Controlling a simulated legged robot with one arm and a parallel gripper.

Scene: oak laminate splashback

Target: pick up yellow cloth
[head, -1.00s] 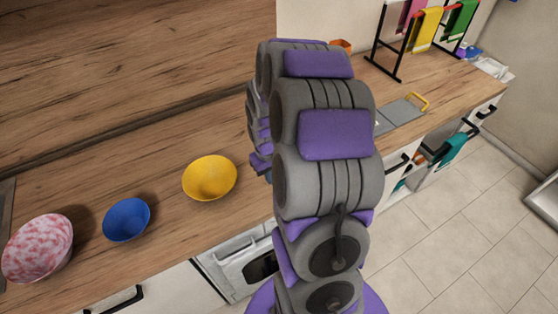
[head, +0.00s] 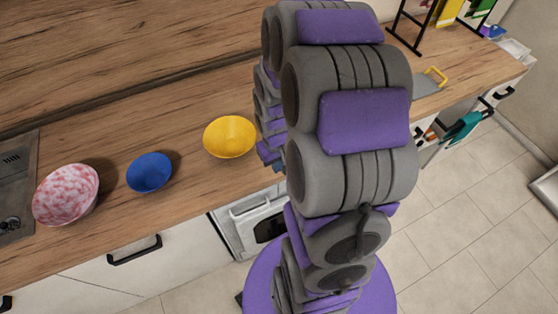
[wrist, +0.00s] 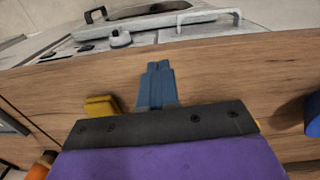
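The yellow cloth (head: 447,12) hangs on a dark rack (head: 408,28) at the far right end of the counter, cut off by the top edge of the head view. A green cloth (head: 480,8) hangs to its right. My gripper's blue fingers (wrist: 157,68) are together and empty in the wrist view. In the head view my arm hides most of the gripper, which is far to the left of the cloth. I cannot make out the yellow cloth in the wrist view.
A yellow bowl (head: 230,137), a blue bowl (head: 149,173) and a pink-white bowl (head: 66,195) stand on the wooden counter (head: 110,120). A grey board with a yellow handle (head: 435,77) lies near the rack. A teal cloth (head: 463,130) hangs at the counter's front. The tiled floor at right is clear.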

